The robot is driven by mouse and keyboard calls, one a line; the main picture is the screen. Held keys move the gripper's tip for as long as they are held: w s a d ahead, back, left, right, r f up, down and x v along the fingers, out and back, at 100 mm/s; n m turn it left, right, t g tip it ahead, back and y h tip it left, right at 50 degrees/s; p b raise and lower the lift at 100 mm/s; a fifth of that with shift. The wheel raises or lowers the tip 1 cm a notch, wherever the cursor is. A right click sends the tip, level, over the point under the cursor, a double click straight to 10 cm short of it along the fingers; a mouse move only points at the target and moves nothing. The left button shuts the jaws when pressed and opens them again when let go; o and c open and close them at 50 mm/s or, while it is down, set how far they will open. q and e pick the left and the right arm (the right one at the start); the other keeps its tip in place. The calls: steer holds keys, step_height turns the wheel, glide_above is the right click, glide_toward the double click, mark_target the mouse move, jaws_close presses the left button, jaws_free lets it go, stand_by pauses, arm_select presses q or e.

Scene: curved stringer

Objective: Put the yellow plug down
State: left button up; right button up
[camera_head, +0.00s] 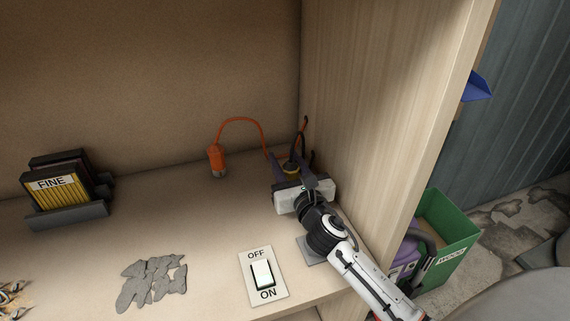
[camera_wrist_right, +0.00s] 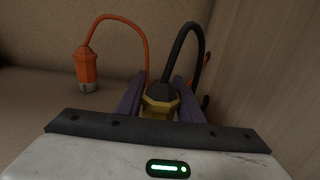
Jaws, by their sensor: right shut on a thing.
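The yellow plug (camera_wrist_right: 160,99) sits between the two purple-grey fingers of my right gripper (camera_wrist_right: 160,105) in the right wrist view. A black cable rises from the plug and bends over to the right. My left gripper is not in view.
An orange connector (camera_head: 217,161) stands left of my right gripper, its orange cable looping to the right wall (camera_head: 385,130). An OFF/ON switch (camera_head: 262,274), grey flakes (camera_head: 150,282) and a FINE holder (camera_head: 66,217) are on the shelf. The middle of the shelf is clear.

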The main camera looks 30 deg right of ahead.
mark_target(293, 175)
steer(key=shift+f, duration=0.15)
steer(key=o, duration=1.1)
steer(key=shift+o, duration=0.2)
steer(key=shift+s+r, duration=0.15)
steer(key=shift+r, duration=0.05)
steer(key=v, duration=1)
steer(key=shift+s+a+f+b, duration=0.1)
steer(key=shift+s+a+b, duration=0.05)
steer(key=shift+s+b, duration=0.2)
steer(key=shift+s+a, duration=0.15)
steer(key=shift+s, duration=0.3)
steer(key=shift+s, duration=0.1)
